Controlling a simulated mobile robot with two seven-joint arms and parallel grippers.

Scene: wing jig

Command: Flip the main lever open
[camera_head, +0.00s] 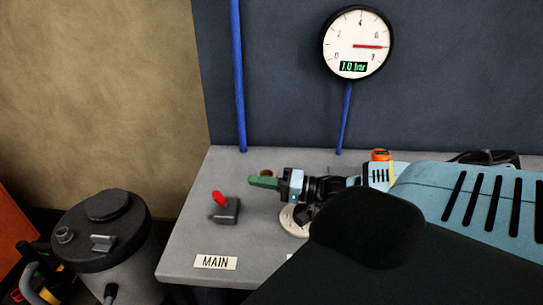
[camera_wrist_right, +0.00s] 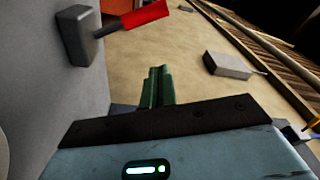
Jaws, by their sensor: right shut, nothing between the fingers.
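The main lever (camera_head: 219,198) is a short red handle on a grey box-shaped base (camera_head: 227,213), standing on the grey table behind the MAIN label (camera_head: 215,262). The handle leans up and to the left in the head view. In the right wrist view the red handle (camera_wrist_right: 145,16) and its base (camera_wrist_right: 83,34) are at the upper left. My right gripper (camera_head: 254,180) has green fingers, shut and empty, pointing left. It is to the right of and slightly beyond the lever, apart from it. The fingertips (camera_wrist_right: 158,75) also show below the handle in the wrist view. My left gripper is out of view.
A round gauge (camera_head: 358,44) hangs on the dark wall, its red needle pointing right. A blue pipe (camera_head: 238,75) runs down at the left. A round disc (camera_head: 295,220) is partly hidden under my right arm. A dark-lidded canister (camera_head: 100,230) stands left of the table (camera_head: 190,235).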

